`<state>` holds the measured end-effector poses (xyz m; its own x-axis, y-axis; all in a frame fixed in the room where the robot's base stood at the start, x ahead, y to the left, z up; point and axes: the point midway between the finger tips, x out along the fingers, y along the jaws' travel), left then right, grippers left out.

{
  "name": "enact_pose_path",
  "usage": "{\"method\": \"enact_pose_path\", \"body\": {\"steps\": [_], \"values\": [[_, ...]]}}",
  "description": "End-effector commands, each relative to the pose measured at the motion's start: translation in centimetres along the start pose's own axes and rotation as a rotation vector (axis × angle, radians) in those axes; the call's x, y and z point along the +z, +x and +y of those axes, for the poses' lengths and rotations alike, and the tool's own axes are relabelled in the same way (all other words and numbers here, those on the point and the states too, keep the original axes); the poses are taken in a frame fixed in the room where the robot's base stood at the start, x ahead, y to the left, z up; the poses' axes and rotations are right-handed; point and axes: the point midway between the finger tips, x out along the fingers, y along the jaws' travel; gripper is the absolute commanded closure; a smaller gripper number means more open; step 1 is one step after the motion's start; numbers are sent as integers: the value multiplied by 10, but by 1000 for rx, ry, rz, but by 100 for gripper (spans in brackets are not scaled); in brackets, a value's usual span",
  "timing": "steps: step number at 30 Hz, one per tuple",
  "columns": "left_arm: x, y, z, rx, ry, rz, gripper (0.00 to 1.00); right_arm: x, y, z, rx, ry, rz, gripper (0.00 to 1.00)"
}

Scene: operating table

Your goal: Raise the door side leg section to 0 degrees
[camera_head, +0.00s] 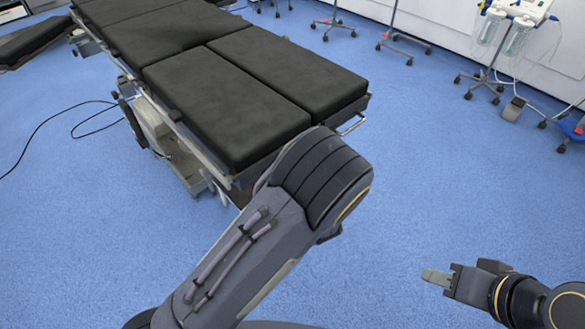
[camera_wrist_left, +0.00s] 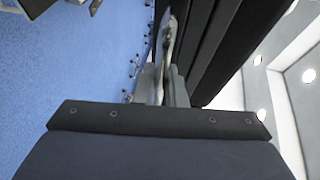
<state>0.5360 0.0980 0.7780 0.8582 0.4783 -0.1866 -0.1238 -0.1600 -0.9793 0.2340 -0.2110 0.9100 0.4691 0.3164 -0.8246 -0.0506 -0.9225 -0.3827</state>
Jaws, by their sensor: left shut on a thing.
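The operating table has two black padded leg sections side by side at its near end, a left one (camera_head: 222,105) and a right one (camera_head: 290,72). Both look about level with the rest of the table; which is door side I cannot tell. My left forearm covers the near left corner, and my left gripper is hidden behind it in the head view. In the left wrist view, my left gripper (camera_wrist_left: 168,88) is shut on a pale metal part beside the black padding (camera_wrist_left: 215,50). My right gripper (camera_head: 432,277) is away from the table at lower right, its opening unclear.
A metal loop handle (camera_head: 352,125) sticks out at the right section's near end. Wheeled stands (camera_head: 480,85) line the far wall. A black cable (camera_head: 75,112) lies on the floor at left. The blue floor right of the table is clear.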

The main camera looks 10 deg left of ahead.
Motion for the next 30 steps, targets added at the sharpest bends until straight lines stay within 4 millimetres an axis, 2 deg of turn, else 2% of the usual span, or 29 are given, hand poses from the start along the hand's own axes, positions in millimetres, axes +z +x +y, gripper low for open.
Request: {"method": "enact_pose_path", "body": {"steps": [2,3,7,17,30], "values": [[0,1,0,-1,-2,-1,100,0,0,0,0,0,0,64],[0,1,0,-1,-2,-1,84,0,0,0,0,0,0,64],[0,0,1,1,-1,-1,68,0,0,0,0,0,0,64],[0,-5,1,3,1,1,68,0,0,0,0,0,0,64],[-2,-70,0,3,1,2,68,-2,-4,-2,0,0,0,64]]}}
